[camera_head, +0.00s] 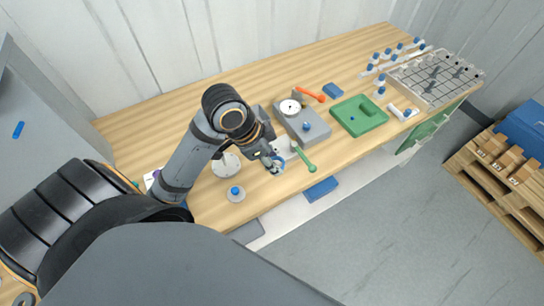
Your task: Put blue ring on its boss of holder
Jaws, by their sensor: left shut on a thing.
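My left gripper (274,160) reaches down over the front part of the wooden bench and is shut on the blue ring (280,164). The ring is small and partly hidden by the fingers; I cannot tell whether it touches anything below. A round pale disc with a blue centre (236,194) lies to the left of the gripper, near the bench's front edge. A white round plate with small dark marks (225,166) is partly hidden behind my left arm. I cannot tell for sure which piece is the holder, and no boss is clear. My right gripper is not in view.
A green-handled tool (304,159) lies just right of the gripper. Behind it stand a grey block with a dial (316,124), an orange tool (311,95) and a green tray (345,128). A gridded rack (432,82) and blue-capped vessels stand far right. The bench's back left is clear.

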